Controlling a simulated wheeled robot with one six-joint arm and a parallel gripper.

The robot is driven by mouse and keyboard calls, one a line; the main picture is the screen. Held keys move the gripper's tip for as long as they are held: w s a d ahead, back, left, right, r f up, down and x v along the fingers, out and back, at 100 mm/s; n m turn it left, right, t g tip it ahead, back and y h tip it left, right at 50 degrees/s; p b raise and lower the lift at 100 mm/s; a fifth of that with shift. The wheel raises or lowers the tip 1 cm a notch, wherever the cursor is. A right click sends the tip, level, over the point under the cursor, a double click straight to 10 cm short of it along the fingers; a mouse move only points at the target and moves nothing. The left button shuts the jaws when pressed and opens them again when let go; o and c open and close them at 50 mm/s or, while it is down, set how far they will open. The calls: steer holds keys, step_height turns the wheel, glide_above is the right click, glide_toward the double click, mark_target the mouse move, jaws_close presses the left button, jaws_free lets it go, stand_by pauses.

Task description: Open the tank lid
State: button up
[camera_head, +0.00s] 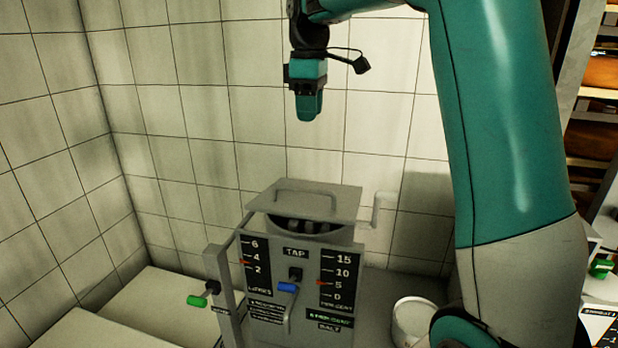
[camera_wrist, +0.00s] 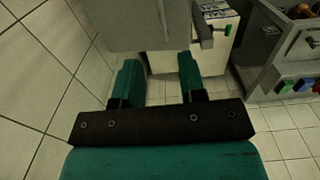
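The tank lid (camera_head: 330,205) is a flat grey plate with a bar handle (camera_head: 305,187) on top. It lies over the round tank (camera_head: 340,236), behind the front panel (camera_head: 262,310). A dark gap shows under its front edge; I cannot tell whether it is fully seated. My gripper (camera_head: 309,112) hangs above the lid, pointing down, clear of it and of the handle. In the wrist view my gripper (camera_wrist: 158,75) has its two teal fingers apart with nothing between them. A grey surface (camera_wrist: 150,25) fills the top there; I cannot tell if it is the lid.
The panel carries scales, a blue tap lever (camera_head: 288,287) and a green lever (camera_head: 197,300) at left. A grey pipe (camera_head: 377,208) rises at the tank's right. A white pot (camera_head: 412,318) stands to the right. Tiled walls close the back and left. Shelves (camera_head: 592,140) stand far right.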

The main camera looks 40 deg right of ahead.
step_height(320, 180, down, 17)
steer(key=p, duration=0.2)
steer(key=shift+w+d+p, duration=0.1)
steer(key=shift+p, duration=0.25)
steer(key=shift+c, duration=0.5)
jaws_close()
